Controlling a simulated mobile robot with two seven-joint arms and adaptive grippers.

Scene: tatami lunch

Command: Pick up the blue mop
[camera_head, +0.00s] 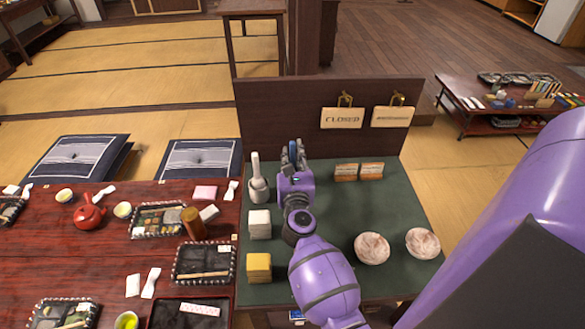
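I cannot clearly make out a blue mop in the head view. My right gripper (294,152) is over the dark green table top (335,215), near its back panel, pointing away from me. A little blue shows at its dark fingers, but I cannot tell whether this is a held thing or part of the gripper. The fingers are small and seen from behind, so their opening is unclear. My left gripper is out of view.
A white upright pestle-like thing in a holder (259,189) stands just left of the gripper. The panel (270,120) with hanging signs (342,118) bounds the back.

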